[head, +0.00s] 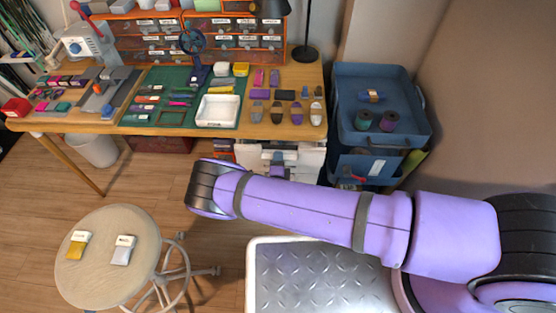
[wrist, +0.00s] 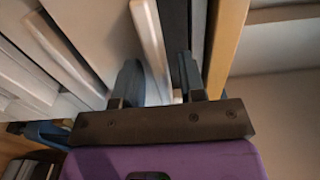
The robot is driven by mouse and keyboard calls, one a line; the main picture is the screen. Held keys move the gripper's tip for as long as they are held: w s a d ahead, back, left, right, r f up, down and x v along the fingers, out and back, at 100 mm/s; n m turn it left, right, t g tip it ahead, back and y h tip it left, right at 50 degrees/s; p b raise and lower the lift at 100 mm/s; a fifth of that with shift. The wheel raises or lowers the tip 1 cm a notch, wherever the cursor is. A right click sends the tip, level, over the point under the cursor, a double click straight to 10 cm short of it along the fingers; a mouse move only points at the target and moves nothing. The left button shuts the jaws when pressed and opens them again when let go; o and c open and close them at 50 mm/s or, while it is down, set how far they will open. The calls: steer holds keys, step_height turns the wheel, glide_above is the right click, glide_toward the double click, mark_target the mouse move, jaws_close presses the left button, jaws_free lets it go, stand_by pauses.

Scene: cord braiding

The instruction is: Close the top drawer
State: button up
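A white drawer unit (head: 246,152) stands under the right part of the workbench. Pale drawer fronts (wrist: 92,40) fill the upper left of the wrist view, tilted in the picture. A pale upright edge or handle bar (wrist: 149,40) lies between my fingers there. My gripper (wrist: 158,70) has its two dark blue fingers apart, close to these fronts. I cannot tell whether they touch. In the head view, a small dark part that looks like my gripper (head: 278,158) shows before the drawer unit. How far the top drawer stands out is unclear, as my arm hides much of the front.
The wooden workbench (head: 300,88) is crowded with tools and small parts. A blue cart (head: 418,118) with spools stands right of the drawer unit. A round stool (head: 100,277) stands at the lower left. Wooden floor (head: 60,190) is open between stool and bench.

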jaws_close()
steer(key=shift+w+d, duration=0.15)
steer(key=shift+w, duration=1.8)
steer(key=shift+r, duration=0.1)
jaws_free()
steer(key=shift+w, duration=0.1)
steer(key=s, duration=1)
steer(key=shift+s+a, duration=0.4)
steer(key=shift+a, duration=0.05)
